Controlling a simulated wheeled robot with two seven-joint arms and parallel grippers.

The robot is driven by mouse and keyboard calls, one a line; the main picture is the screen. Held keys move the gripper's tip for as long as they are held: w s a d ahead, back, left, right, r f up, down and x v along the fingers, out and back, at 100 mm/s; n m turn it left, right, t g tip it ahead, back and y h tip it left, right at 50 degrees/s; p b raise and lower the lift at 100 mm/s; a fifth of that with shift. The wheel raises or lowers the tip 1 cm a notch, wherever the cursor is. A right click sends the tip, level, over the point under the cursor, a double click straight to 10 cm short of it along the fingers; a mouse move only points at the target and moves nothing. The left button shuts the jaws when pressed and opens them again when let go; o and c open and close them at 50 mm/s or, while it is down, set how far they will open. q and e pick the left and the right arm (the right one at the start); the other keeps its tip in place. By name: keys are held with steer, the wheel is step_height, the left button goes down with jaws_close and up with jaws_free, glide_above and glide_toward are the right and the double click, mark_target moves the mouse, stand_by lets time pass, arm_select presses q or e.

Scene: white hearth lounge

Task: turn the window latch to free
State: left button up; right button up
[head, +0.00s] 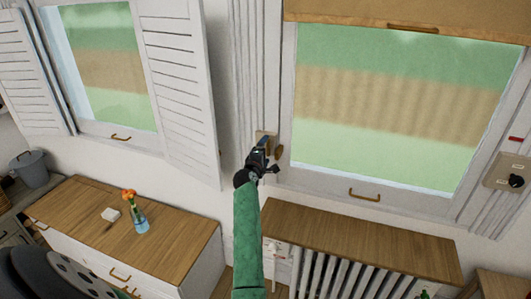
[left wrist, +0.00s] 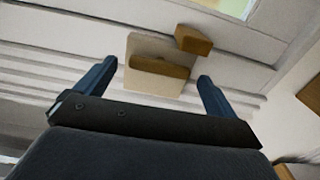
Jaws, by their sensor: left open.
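The window latch shows as a pale plate (head: 260,134) on the frame left of the right-hand window, with a brown piece (head: 279,152) beside it. In the left wrist view the pale plate (left wrist: 150,84) carries a brown bar (left wrist: 159,67), and a second brown block (left wrist: 193,40) sits at its upper right. My left gripper (head: 264,146) is in front of the plate and partly hides it in the head view. Its two blue fingers (left wrist: 157,72) are apart, one on each side of the brown bar, with nothing between them gripped. My right gripper is not in view.
A radiator with a wooden top (head: 350,235) stands below the window. A white shutter (head: 180,90) is left of my arm. A dresser (head: 165,222) at left bears a flower vase (head: 139,224). A panel with a black knob (head: 516,181) is at far right.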

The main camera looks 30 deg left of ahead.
arm_select(q)
steer(key=b+v, duration=0.2)
steer(key=v, duration=0.5)
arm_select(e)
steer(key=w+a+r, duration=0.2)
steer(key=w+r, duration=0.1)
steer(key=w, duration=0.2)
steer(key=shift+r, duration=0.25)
